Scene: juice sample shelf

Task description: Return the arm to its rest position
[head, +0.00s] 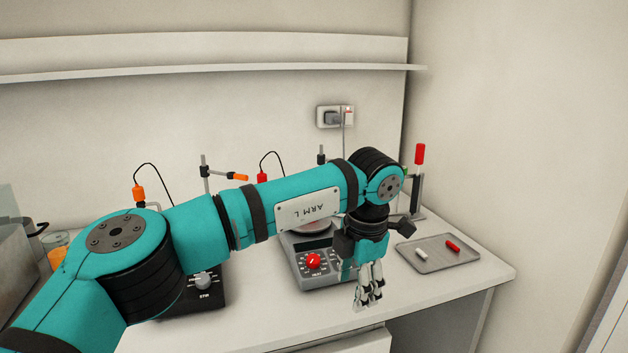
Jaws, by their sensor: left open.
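My left arm (280,204), teal with black joints and an "ARM L" plate, reaches from the lower left across the bench to the right. My left gripper (368,298) hangs from its end and points down near the bench's front edge. Its fingers are open, and I see nothing between them. My right gripper does not show.
A grey tray (436,264) holds a white bar (421,252) and a red bar (453,246). An orange-filled beaker (57,252) is at left. A wall shelf (200,57) runs above; a wall closes the right.

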